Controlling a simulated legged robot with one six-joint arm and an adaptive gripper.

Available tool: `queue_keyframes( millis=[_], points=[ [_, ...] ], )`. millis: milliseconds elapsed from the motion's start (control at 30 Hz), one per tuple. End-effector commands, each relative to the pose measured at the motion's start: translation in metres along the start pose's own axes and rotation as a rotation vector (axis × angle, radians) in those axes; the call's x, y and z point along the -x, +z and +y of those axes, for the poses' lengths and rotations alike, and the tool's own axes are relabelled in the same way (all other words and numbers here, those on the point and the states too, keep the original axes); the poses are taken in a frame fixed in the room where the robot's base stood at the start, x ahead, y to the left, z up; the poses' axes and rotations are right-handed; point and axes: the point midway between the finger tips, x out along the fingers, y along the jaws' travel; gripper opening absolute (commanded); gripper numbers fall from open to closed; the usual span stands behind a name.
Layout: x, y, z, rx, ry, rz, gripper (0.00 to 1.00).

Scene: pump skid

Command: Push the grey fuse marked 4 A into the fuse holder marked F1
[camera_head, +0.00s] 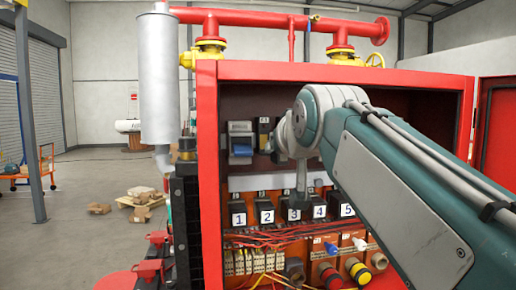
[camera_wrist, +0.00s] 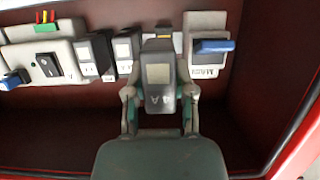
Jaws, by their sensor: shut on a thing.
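My gripper (camera_wrist: 160,103) is shut on a dark grey fuse (camera_wrist: 159,72), one finger on each side. The fuse has a lighter square on its face and a faint marking near the fingers that looks like 4 A. In the wrist view a narrow holder with yellow on it (camera_wrist: 163,33) shows just behind the far end of the fuse. In the head view a dark, yellow-topped holder (camera_head: 264,132) stands left of my gripper (camera_head: 272,147). I cannot read F1 on it, and cannot tell whether the fuse touches it.
A main switch with a blue handle (camera_wrist: 212,47) sits close beside the fuse. Dark modules (camera_wrist: 88,55) and a black rocker switch (camera_wrist: 48,65) are on the other side. Below are numbered black blocks (camera_head: 239,214) and red wires. The red cabinet frame (camera_head: 208,180) borders the opening.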

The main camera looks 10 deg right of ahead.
Motion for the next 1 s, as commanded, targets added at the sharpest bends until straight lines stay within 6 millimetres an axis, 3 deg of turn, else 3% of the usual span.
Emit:
queue_keyframes(
  millis=[600,1000],
  points=[
    [-0.050,-0.016,0.001,-0.001,0.000,0.001,0.00],
    [-0.058,-0.018,0.000,0.000,-0.001,0.001,0.00]
  ],
)
